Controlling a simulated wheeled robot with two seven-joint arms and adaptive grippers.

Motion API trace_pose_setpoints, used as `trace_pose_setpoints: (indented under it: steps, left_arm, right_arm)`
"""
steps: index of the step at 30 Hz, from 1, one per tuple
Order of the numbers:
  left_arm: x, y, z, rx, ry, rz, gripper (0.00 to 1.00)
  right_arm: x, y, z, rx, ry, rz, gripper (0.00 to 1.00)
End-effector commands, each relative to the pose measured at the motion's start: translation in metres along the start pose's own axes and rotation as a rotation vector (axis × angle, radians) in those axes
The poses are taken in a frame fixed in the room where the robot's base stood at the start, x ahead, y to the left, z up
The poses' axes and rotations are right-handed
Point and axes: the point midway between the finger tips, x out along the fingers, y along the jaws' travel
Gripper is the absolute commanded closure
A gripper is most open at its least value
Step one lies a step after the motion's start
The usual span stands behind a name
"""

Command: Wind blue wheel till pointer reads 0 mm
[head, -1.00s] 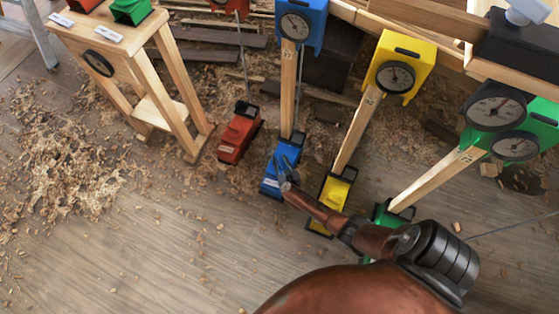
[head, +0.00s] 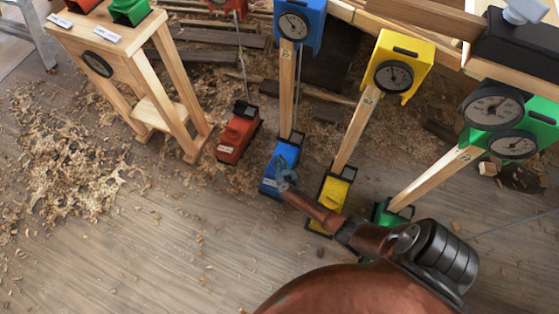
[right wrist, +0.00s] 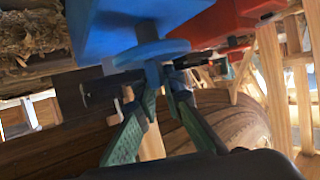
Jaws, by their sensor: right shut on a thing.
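The blue base unit (head: 281,166) stands on the floor at the foot of a wooden post, below the blue gauge box (head: 313,38). The gauge's round dial (head: 294,26) shows a dark pointer, but its reading is too small to make out. My right gripper (head: 287,179) is at the near end of the blue unit. In the right wrist view the blue wheel (right wrist: 152,52) sits against the blue box (right wrist: 120,28). My left gripper is not in view.
A red unit (head: 238,133) stands left of the blue one. A yellow unit (head: 331,199) and a green unit (head: 393,214) stand to the right, close under my right arm. A wooden stand (head: 158,108) is at left. Shavings cover the floor at left.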

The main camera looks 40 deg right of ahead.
Motion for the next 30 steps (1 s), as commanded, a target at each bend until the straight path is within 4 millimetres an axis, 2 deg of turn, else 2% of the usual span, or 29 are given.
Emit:
trace_pose_setpoints:
  steps: [11,19,26,30]
  left_arm:
    - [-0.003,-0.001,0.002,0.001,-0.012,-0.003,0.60]
    - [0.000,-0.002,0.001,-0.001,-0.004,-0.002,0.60]
    - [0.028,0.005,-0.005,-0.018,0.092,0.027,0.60]
    - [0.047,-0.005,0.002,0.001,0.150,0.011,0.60]
  right_arm:
    - [-0.001,-0.001,0.001,0.035,-0.003,0.071,1.00]
    - [0.000,-0.003,0.003,0.109,-0.005,0.246,1.00]
    - [0.001,-0.003,0.007,0.188,-0.008,0.447,1.00]
    - [0.001,-0.003,0.008,0.235,-0.008,0.560,1.00]
